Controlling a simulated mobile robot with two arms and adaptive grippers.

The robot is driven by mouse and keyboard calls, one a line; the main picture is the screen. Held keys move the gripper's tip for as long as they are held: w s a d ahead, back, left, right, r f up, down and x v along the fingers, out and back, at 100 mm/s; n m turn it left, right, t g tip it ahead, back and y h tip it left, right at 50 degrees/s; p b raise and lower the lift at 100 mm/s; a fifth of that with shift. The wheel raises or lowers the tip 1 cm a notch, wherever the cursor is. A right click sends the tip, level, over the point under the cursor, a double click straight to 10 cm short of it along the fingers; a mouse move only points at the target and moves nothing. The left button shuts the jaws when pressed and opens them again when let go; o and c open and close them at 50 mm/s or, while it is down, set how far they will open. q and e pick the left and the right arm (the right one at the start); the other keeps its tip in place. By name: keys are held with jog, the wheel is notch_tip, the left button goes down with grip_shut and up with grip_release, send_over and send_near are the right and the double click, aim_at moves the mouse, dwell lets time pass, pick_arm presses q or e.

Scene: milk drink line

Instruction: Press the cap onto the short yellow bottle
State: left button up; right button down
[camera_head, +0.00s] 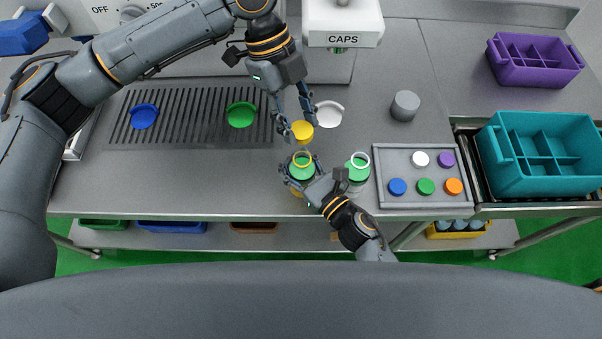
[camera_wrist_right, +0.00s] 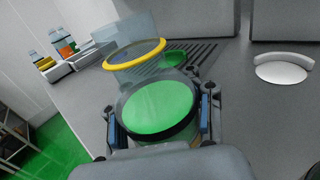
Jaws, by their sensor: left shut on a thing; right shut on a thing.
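In the head view, my left gripper (camera_head: 298,118) is shut on a yellow cap (camera_head: 302,131) and holds it just beyond the bottle, apart from its rim. The bottle (camera_head: 302,169) has a yellow ring at its mouth, a green top surface and a yellowish lower part. My right gripper (camera_head: 301,174) is shut around its body. In the right wrist view, the fingers of my right gripper (camera_wrist_right: 159,118) flank the bottle, whose green disc (camera_wrist_right: 158,107) and yellow ring (camera_wrist_right: 135,53) show clearly. The cap is not clearly visible there.
A second bottle (camera_head: 358,168) with a white ring stands close on the right. A grey tray (camera_head: 424,202) holds several coloured caps. A grey cylinder (camera_head: 404,106), a teal crate (camera_head: 508,183) and a purple crate (camera_head: 535,84) are farther right. The caps dispenser (camera_head: 343,22) stands behind.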

pick_arm(q)
send_over(302, 154)
jog(key=shift+w+a+f, duration=0.15)
jog(key=shift+f, duration=1.1)
jog(key=shift+w+a+f, duration=0.1)
jog(key=shift+a+f, duration=0.05)
jog(key=shift+f, duration=1.05)
jog(key=shift+f, duration=0.9)
jog(key=shift+f, duration=0.6)
jog(key=o, duration=0.8)
jog(key=shift+r, duration=0.1)
jog(key=v, duration=1.1)
jog(key=shift+w+r, duration=0.1)
jog(key=shift+r, duration=0.3)
